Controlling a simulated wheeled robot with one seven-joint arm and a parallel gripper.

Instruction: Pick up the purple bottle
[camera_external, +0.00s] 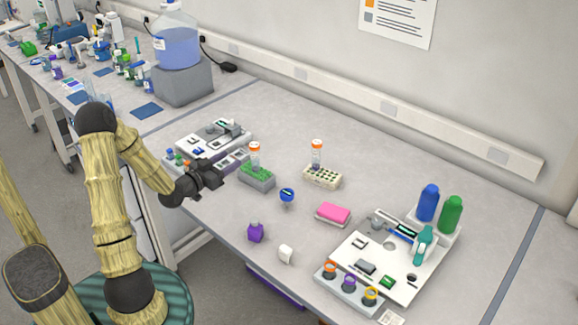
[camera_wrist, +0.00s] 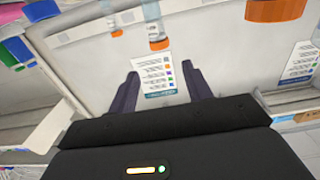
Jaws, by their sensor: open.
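The purple bottle (camera_external: 256,232) stands upright near the front edge of the table in the external view, left of a small white item (camera_external: 286,254). My gripper (camera_external: 217,173) is at the left, above the front part of the table and up and left of the bottle. In the wrist view my gripper (camera_wrist: 163,82) has its two dark fingers spread apart with nothing held between them. I cannot make out the purple bottle in the wrist view.
A green rack (camera_external: 256,179) stands close to my gripper's right. A blue-capped item (camera_external: 287,195) and a pink block (camera_external: 333,212) stand behind the bottle. A white station (camera_external: 385,262) lies at the right. Bare tabletop surrounds the bottle.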

